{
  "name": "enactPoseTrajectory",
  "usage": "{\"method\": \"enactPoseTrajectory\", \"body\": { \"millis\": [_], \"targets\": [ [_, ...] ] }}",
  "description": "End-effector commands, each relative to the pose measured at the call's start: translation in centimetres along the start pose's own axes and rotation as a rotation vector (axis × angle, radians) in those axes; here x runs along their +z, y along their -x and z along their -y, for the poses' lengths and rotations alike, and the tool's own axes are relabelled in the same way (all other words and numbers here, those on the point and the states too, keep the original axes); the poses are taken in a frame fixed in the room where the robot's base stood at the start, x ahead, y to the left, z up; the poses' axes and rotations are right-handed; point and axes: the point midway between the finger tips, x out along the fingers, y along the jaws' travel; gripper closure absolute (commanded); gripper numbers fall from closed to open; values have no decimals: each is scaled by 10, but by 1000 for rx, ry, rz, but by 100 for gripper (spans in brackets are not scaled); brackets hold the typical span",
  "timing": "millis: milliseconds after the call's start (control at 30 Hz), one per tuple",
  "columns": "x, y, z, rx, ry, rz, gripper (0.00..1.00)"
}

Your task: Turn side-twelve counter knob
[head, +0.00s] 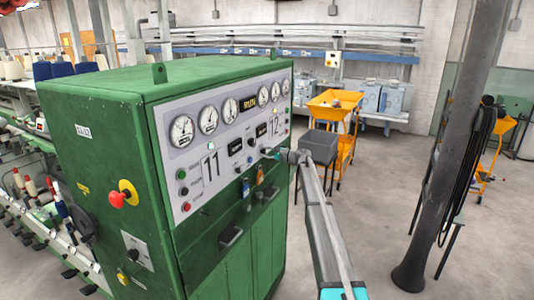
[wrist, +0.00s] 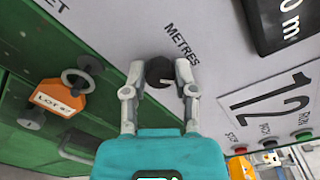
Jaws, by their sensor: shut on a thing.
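The side-twelve counter knob is a small black knob (wrist: 158,72) below the word METRES on the pale panel in the wrist view. My gripper (wrist: 160,76) is shut on it, one finger on each side. In the head view my gripper (head: 279,154) is at the panel near the number 12, and the knob is too small to tell there. The black counter display (wrist: 285,22) reading in m sits to the upper right of the knob. The large "12" label (wrist: 275,103) is to its right.
The green control cabinet (head: 98,110) carries gauges and the number 11 label (head: 211,166). An orange LOT tag (wrist: 60,97) and a round handle hang left of my gripper in the wrist view. A dark column (head: 450,140) stands at the right. Open floor (head: 380,200) lies between.

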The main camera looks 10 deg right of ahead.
Motion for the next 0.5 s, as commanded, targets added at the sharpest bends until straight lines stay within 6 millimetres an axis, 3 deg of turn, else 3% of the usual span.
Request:
{"method": "enactPoseTrajectory", "body": {
  "millis": [500],
  "targets": [
    [3,0,-4,12,489,-15,100]
  ]
}}
